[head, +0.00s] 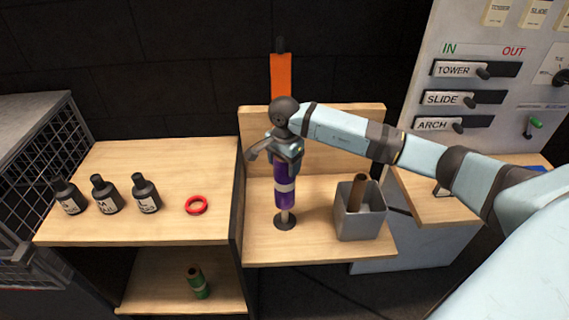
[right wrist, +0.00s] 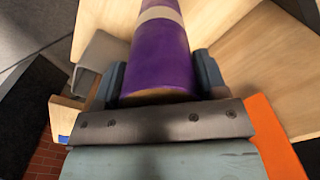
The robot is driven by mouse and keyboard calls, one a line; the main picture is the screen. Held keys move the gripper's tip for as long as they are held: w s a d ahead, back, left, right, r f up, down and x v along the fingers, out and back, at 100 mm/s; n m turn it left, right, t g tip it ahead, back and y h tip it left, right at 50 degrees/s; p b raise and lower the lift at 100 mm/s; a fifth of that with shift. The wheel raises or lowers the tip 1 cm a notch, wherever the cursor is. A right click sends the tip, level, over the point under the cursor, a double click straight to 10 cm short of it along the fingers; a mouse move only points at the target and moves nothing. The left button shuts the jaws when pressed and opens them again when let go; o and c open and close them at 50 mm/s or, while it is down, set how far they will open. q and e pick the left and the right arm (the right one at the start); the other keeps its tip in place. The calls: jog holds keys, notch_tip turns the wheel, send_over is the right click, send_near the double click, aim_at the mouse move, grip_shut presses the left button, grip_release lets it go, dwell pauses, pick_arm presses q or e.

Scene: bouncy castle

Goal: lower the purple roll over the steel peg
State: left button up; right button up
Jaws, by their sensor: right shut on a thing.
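The purple roll (head: 285,190) has a pale band around its middle and is upright. My right gripper (head: 285,165) is shut on its upper part. The right wrist view shows the roll (right wrist: 162,58) between the two fingers of the gripper (right wrist: 160,80). The steel peg (head: 285,215) stands on a dark round base (head: 285,223) on the wooden shelf. A short length of peg shows between the roll's lower end and the base. The roll lines up with the peg, but I cannot tell how far it is around it. My left gripper is not in view.
A grey bin (head: 358,222) holding a brown tube (head: 357,192) stands right of the peg. A red ring (head: 196,205) and three dark bottles (head: 107,197) are on the left counter. A green roll (head: 198,285) stands on the lower shelf. A wooden back panel (head: 345,140) rises behind.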

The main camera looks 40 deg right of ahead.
jog(key=shift+f, duration=0.2)
dwell(0.5)
jog(key=shift+f+b, duration=1.05)
jog(key=shift+f, duration=0.3)
jog(key=shift+f+b, duration=1)
jog(key=shift+f+b, duration=0.35)
jog(key=shift+f, duration=0.1)
jog(key=shift+f+b, duration=0.55)
jog(key=shift+f, duration=0.4)
dwell(0.4)
